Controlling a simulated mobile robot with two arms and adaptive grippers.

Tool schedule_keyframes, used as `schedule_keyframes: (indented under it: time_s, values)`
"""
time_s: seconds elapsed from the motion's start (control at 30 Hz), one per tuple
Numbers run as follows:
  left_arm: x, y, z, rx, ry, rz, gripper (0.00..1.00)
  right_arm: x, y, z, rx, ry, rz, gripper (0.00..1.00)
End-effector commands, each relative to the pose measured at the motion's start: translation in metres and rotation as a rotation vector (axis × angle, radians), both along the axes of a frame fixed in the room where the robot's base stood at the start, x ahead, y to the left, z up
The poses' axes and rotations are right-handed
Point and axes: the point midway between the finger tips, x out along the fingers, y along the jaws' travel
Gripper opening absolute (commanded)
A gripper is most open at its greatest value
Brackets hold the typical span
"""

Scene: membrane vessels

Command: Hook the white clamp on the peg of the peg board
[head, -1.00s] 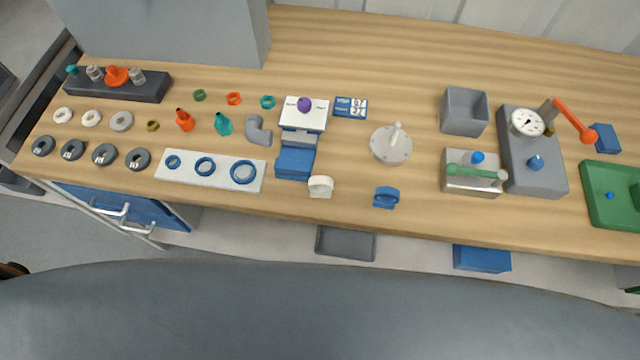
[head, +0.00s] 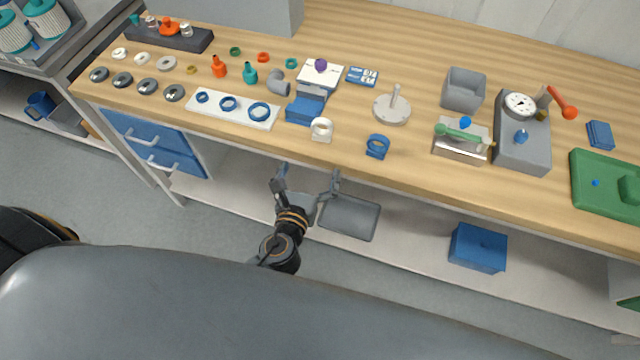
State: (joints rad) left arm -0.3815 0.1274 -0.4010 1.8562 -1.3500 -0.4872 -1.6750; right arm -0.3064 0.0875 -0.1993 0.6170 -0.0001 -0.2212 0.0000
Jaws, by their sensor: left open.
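The white clamp (head: 321,129), a ring-shaped piece, stands upright near the front edge of the wooden bench. A similar blue clamp (head: 377,147) stands to its right. My left gripper (head: 308,182) is open and empty, in front of the bench edge and apart from the white clamp, which is above it in the picture. My right gripper is not in view.
Blue blocks (head: 305,109) and a white plate with blue rings (head: 232,110) lie left of the white clamp. A grey dial unit (head: 522,140) and a green tray (head: 607,195) are at the right. A grey tray (head: 349,217) and a blue box (head: 478,248) sit on the lower shelf.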

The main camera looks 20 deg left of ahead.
Motion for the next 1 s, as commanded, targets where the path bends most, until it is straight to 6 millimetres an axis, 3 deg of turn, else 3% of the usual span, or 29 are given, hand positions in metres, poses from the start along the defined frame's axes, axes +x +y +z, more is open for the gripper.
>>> schedule_keyframes:
  time_s: [0.1,0.2,1.0]
  values:
    - [0.003,0.000,0.019,0.067,-0.039,-0.009,1.00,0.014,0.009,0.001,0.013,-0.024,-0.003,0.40]
    - [0.007,0.000,0.021,0.080,-0.046,-0.010,1.00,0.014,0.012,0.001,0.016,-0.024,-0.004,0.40]
    - [0.090,0.005,0.005,0.073,-0.042,-0.010,1.00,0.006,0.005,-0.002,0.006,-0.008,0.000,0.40]
